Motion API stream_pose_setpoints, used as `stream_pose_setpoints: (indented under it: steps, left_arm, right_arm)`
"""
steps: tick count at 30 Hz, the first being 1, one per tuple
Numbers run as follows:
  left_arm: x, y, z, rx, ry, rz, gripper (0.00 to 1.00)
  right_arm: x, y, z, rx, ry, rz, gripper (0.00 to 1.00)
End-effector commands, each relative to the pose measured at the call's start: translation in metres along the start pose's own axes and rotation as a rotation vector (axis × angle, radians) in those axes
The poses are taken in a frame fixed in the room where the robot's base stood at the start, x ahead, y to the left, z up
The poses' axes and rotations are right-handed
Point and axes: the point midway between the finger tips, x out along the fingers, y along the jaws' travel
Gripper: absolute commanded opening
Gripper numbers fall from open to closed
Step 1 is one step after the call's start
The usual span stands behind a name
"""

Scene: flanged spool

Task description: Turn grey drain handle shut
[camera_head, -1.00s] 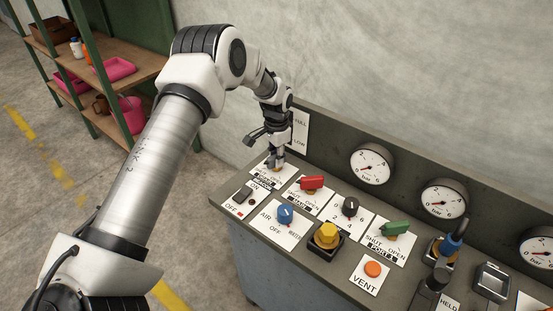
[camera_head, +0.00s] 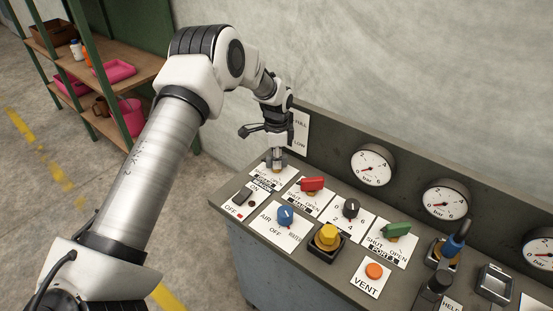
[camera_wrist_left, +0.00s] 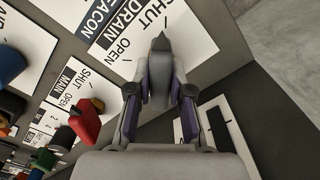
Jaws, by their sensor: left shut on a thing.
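The grey drain handle (camera_wrist_left: 159,72) sits between the two fingers of my left gripper (camera_wrist_left: 160,88) in the left wrist view, and the fingers are shut on it. Its pointed tip faces up in that view, towards a mark beside the word SHUT on the white DRAIN label (camera_wrist_left: 188,38). The word OPEN lies to the left of the tip. My right gripper is not in view.
A red MAIN handle (camera_head: 312,184) stands just right of the gripper. A blue knob (camera_head: 286,215), black knob (camera_head: 350,207), yellow knob (camera_head: 327,236) and green handle (camera_head: 395,229) are nearby. Gauges (camera_head: 372,164) line the upright back panel behind.

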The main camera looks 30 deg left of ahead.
Motion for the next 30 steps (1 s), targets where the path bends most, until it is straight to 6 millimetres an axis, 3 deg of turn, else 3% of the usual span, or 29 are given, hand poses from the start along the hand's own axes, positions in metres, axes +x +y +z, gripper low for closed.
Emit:
stream_pose_setpoints:
  steps: [7,8,9,10,21,25,30]
  left_arm:
    - [0.001,0.001,0.000,0.002,-0.001,0.001,0.00]
    - [0.001,0.001,0.000,0.002,-0.001,0.001,0.27]
    - [0.001,0.000,0.000,0.002,-0.001,0.001,0.41]
    - [0.001,0.000,0.000,0.002,-0.001,0.001,0.45]
    - [-0.007,0.000,0.000,0.000,0.001,-0.001,0.45]
    - [-0.030,-0.001,-0.001,-0.001,0.002,-0.003,0.45]
    - [-0.075,-0.001,-0.001,0.001,0.002,-0.004,0.45]
  right_arm:
    - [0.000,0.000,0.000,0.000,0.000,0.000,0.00]
    - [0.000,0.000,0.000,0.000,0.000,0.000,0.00]
    - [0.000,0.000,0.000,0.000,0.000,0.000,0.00]
    - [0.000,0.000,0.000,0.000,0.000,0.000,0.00]
    - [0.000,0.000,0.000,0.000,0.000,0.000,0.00]
    - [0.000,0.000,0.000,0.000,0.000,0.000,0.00]
    - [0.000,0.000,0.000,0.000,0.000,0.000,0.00]
